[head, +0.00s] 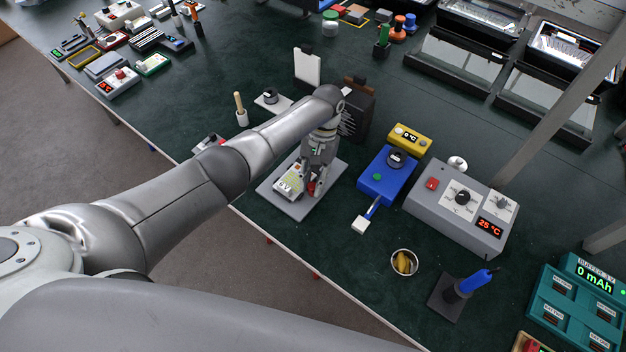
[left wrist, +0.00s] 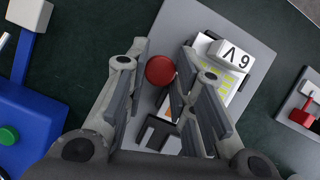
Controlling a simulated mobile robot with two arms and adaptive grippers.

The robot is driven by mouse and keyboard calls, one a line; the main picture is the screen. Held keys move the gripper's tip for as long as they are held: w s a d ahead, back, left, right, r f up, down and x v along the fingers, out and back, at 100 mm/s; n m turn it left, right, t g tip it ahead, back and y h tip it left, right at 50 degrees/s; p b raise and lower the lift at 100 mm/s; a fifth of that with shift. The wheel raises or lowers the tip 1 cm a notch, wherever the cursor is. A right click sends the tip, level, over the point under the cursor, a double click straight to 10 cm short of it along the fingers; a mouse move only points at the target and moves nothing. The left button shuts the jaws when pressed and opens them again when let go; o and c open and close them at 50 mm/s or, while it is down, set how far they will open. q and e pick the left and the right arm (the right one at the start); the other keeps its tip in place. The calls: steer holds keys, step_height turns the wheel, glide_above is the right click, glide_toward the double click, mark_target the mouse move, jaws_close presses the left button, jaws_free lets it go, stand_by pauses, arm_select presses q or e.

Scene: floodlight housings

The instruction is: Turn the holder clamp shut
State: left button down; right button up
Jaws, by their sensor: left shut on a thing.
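A grey base plate (head: 297,209) lies on the green bench under my left gripper (head: 315,180). It also shows in the left wrist view (left wrist: 255,45). A dark forked bracket (left wrist: 160,131) is between the fingers, nearer the palm. The fingers partly hide the holder. My right gripper is not in view.
A blue box (head: 378,186) with a white-ended lever stands right of the plate, with a grey 25 °C unit (head: 470,228) beyond it. A small cup (head: 404,263) stands in front. A dark finned block (head: 358,110) stands behind the gripper.

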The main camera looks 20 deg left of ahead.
arm_select(q)
steer(key=shift+w, duration=0.1)
stand_by(0.3)
steer(key=c, duration=1.2)
jaws_free()
steer(key=shift+r, duration=0.15)
steer(key=v, duration=1.1)
steer(key=shift+r, duration=0.4)
steer(key=shift+f, duration=0.1)
